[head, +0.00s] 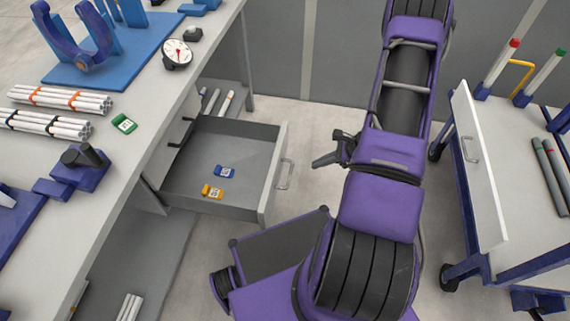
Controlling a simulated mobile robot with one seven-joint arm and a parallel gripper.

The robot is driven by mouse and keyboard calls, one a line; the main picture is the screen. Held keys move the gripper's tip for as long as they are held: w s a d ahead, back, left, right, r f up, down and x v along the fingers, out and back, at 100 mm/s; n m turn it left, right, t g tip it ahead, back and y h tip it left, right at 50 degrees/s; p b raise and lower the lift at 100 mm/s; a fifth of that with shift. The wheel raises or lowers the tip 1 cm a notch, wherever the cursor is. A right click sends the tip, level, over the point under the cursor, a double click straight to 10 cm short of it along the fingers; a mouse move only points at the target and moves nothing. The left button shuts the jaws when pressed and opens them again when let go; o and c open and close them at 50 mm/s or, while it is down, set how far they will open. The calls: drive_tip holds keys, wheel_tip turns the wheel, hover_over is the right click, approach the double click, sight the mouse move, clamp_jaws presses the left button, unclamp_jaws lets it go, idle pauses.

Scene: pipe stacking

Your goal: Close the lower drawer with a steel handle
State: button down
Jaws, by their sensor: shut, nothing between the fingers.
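The lower drawer (275,170) is a grey open box pulled out to the right from under the workbench. Its steel handle (285,174) is on the outer face of its front panel. A blue tag (225,172) and an orange tag (212,191) lie on the drawer floor. My gripper (317,162) is dark, shut and empty. It is to the right of the handle, with a visible gap between them, and it points left toward the drawer front. Its fingertips look small and dark from here.
The workbench (130,170) on the left carries pipe bundles (62,98), a dial gauge (177,54) and a green tag (124,124). A cart (535,210) with a white front panel (476,160) stands on the right.

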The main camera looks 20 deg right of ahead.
sight(275, 174)
drive_tip(key=x, duration=0.4)
drive_tip(key=a+r+x, duration=0.1)
drive_tip(key=x, duration=0.7)
drive_tip(key=shift+w+a, duration=0.7)
drive_tip(key=shift+a, duration=0.15)
